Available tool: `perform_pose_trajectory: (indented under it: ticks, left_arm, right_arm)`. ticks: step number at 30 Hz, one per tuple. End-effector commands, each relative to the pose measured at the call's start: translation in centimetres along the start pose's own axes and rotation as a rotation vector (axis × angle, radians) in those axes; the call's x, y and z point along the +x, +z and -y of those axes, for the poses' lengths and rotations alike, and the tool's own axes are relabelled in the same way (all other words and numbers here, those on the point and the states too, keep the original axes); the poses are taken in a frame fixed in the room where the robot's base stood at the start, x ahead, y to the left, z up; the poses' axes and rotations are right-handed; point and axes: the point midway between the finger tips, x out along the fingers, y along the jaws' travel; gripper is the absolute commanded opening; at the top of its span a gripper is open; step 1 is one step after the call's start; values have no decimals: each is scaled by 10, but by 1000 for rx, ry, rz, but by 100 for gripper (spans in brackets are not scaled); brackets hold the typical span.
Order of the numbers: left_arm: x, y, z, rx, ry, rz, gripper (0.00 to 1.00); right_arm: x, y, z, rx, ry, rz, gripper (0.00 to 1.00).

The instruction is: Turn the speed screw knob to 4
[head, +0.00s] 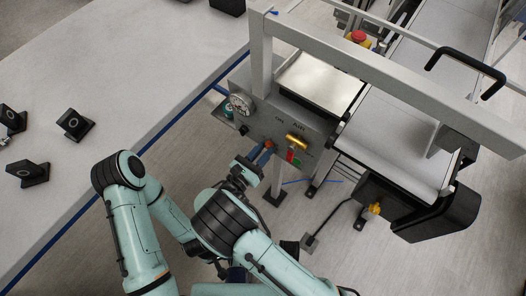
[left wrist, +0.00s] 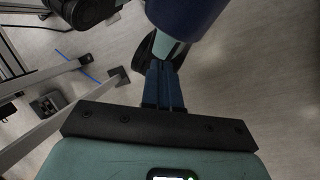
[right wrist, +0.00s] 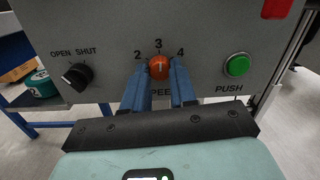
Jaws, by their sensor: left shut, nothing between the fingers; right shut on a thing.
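The speed knob (right wrist: 158,67) is a small orange round screw knob on the grey panel, with 2, 3 and 4 printed around it. A pale mark on it seems to point up near the 3. My right gripper (right wrist: 158,82) is shut on the knob, one blue finger on each side, hiding part of the lettering below. In the head view, my right gripper (head: 259,157) reaches the front of the control panel (head: 262,120). My left gripper (left wrist: 163,75) is shut and empty above the floor, away from the panel, in the left wrist view.
A black OPEN/SHUT switch (right wrist: 77,76) sits left of the knob and a green PUSH button (right wrist: 237,65) right of it. Conveyors with a red emergency button (head: 358,36) stand behind. Open floor lies in front.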

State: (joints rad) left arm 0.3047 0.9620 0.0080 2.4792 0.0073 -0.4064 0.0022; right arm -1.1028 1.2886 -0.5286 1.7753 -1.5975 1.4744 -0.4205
Motion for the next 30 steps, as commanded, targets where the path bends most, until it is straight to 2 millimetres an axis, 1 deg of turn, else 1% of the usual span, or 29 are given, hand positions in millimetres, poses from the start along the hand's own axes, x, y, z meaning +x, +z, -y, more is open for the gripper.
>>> perform_pose_trajectory:
  ticks: [18, 24, 30]
  left_arm:
    - [15, -9, 2, 3, 6, -23, 0]
    - [19, -12, 2, 4, 8, -32, 0]
    - [23, -15, 3, 4, 9, -39, 0]
  right_arm:
    - [1, 0, 0, 582, -30, -24, 0]
    - [1, 1, -1, 749, -38, -31, 0]
    - [1, 1, 0, 875, -44, -36, 0]
